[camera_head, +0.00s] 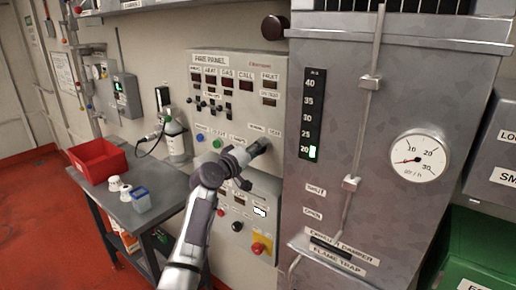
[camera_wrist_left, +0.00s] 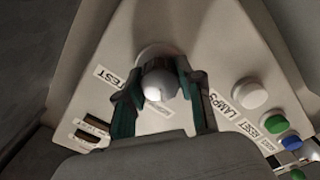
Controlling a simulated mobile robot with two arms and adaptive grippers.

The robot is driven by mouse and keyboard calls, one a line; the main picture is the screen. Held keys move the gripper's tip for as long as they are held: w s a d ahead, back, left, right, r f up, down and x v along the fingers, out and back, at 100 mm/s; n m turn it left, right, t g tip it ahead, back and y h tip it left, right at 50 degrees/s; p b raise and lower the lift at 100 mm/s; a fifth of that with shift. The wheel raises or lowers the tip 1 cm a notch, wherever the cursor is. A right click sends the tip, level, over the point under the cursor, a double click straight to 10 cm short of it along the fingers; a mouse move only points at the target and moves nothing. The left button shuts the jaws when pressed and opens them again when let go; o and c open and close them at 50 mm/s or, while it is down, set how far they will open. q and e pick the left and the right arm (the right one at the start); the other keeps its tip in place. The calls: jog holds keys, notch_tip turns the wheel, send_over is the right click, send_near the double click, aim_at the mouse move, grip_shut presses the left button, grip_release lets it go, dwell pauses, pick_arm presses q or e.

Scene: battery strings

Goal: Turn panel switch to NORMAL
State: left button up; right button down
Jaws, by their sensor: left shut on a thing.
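The fire panel (camera_head: 205,60) is a pale box on the wall with labels, dark display windows and buttons. My left gripper (camera_head: 260,146) is at its lower right, just below a NORMAL label (camera_head: 257,128) and a TEST label (camera_head: 275,133). In the left wrist view a round, pale switch knob (camera_wrist_left: 160,88) sits between the two dark green fingers, and the left gripper (camera_wrist_left: 158,95) is shut on it. The TEST label (camera_wrist_left: 108,76) is left of the knob; another label under it is partly hidden. The knob's pointing direction is not clear. My right gripper is not in view.
A grey cabinet (camera_head: 330,190) with a vertical rod and round gauge (camera_head: 418,158) stands close right of the gripper. A grey table (camera_head: 165,190) with a red bin (camera_head: 97,160) and cups is at left. White, green and blue buttons (camera_wrist_left: 275,124) lie beside the knob.

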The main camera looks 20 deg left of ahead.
pick_arm(q)
jog(key=shift+f, duration=0.1)
dwell(0.3)
jog(key=o, duration=1.2)
jog(key=shift+c, duration=0.2)
jog(key=shift+s+a, duration=0.1)
jog(key=shift+s, duration=0.15)
jog(key=v, duration=1.1)
jog(key=shift+s, duration=0.25)
jog(key=shift+a, duration=0.1)
